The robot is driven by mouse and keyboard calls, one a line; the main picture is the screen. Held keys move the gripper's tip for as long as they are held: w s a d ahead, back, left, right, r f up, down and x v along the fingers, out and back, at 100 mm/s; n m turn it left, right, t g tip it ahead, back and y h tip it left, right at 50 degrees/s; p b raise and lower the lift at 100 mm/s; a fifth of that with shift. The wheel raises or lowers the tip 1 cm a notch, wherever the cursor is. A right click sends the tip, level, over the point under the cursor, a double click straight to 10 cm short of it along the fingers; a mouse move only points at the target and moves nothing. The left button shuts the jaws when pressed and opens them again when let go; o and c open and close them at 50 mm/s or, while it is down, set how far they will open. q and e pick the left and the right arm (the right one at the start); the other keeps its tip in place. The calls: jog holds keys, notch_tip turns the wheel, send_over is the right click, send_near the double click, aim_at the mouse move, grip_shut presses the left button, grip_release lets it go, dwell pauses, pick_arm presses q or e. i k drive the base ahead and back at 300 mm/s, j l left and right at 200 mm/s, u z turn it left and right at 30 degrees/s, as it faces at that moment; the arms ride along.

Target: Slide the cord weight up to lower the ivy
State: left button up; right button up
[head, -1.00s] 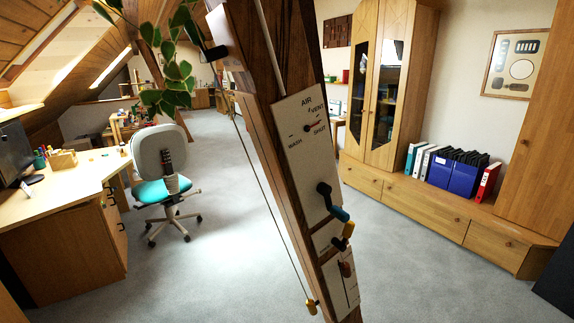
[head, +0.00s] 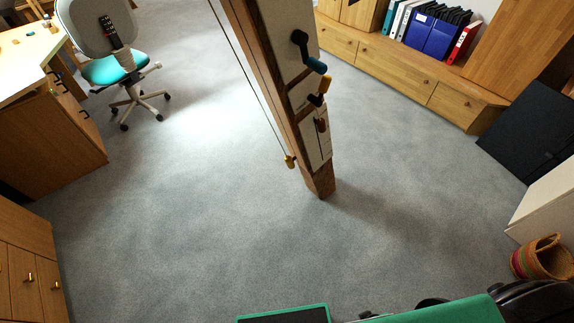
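The cord weight (head: 290,162) is a small yellow-gold piece at the lower end of a thin cord (head: 248,78). It hangs beside the left face of the timber brace (head: 284,105), near the brace's foot. The ivy is out of the picture now. Neither of my grippers is in view.
Grey carpet (head: 200,230) around the brace's foot is clear. An office chair (head: 115,69) and desk (head: 45,120) stand left, drawers (head: 25,265) lower left. A low cabinet (head: 390,72) with binders stands at the back right, a woven basket (head: 543,260) at the right.

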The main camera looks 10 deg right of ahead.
aim_at(289, 161)
jog(key=i+j+z, duration=0.1)
jog(key=j, duration=0.3)
jog(key=i+j+z, duration=0.1)
jog(key=i+j, duration=0.15)
jog(key=i+j+z, duration=0.1)
jog(key=j, duration=0.45)
jog(key=i+j+z, duration=0.1)
jog(key=j, duration=0.3)
jog(key=i+j+z, duration=0.1)
jog(key=j, duration=0.3)
jog(key=i+j+z, duration=0.1)
jog(key=j, duration=0.35)
jog(key=i+j+z, duration=0.15)
jog(key=j, duration=0.3)
